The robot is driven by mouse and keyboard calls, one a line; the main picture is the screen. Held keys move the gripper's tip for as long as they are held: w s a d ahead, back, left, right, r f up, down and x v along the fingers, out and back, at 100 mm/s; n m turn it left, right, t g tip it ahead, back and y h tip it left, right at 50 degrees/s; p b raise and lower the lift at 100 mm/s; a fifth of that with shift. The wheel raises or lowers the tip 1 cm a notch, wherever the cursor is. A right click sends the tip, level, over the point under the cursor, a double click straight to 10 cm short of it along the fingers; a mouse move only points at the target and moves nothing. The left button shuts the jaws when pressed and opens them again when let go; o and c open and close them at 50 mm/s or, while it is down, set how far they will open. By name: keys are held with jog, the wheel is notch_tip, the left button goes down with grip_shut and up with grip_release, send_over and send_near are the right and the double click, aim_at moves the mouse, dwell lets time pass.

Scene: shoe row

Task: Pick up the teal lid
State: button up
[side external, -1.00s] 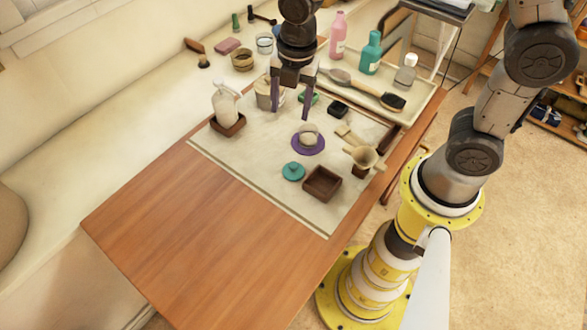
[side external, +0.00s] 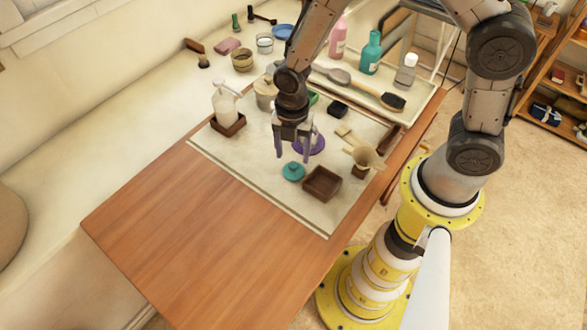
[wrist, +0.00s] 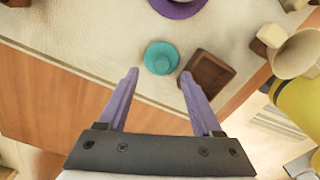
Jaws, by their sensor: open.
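The teal lid (side external: 293,171) is a small round disc with a knob on top, lying on the pale mat (side external: 250,158) on the wooden table. In the wrist view the lid (wrist: 161,58) shows just beyond the fingertips, roughly between their lines. My gripper (side external: 292,155) is open and empty, with two purple fingers, above the mat and near the lid. The gripper also shows in the wrist view (wrist: 158,76). I cannot tell its exact height over the lid.
A brown square dish (side external: 322,184) stands close beside the lid. A purple disc (side external: 312,146) lies behind it, partly hidden by my gripper. A beige funnel-shaped cup (side external: 364,157) stands to the right. A pump bottle (side external: 226,105) stands at left. The table's front (side external: 200,235) is clear.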

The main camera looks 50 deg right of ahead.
aim_at(294, 165)
jog(key=shift+s+d+f, duration=0.1)
jog(key=shift+f, duration=1.8)
grip_shut()
